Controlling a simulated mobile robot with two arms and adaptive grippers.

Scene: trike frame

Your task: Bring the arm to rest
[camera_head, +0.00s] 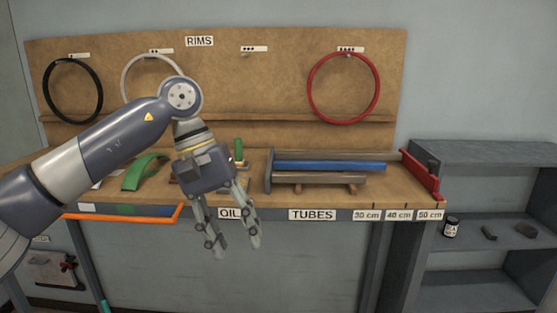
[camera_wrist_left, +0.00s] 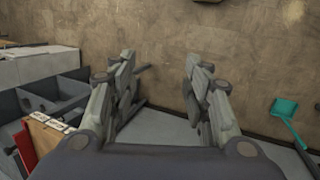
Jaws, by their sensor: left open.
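My left arm (camera_head: 120,135) comes in from the left in the head view and bends down at the wrist. My left gripper (camera_head: 229,250) points downward in front of the workbench's front edge. Its fingers are apart with nothing between them. In the left wrist view, the same gripper (camera_wrist_left: 160,90) shows two spread fingers over bare floor and wall. My right gripper is in neither view.
The workbench (camera_head: 400,192) holds a tube rack (camera_head: 320,180) and a green curved part (camera_head: 145,172). Black (camera_head: 47,93), white (camera_head: 124,78) and red (camera_head: 377,90) rims hang on the board. Grey shelves (camera_head: 480,153) stand at right. A teal tool (camera_wrist_left: 285,106) shows in the wrist view.

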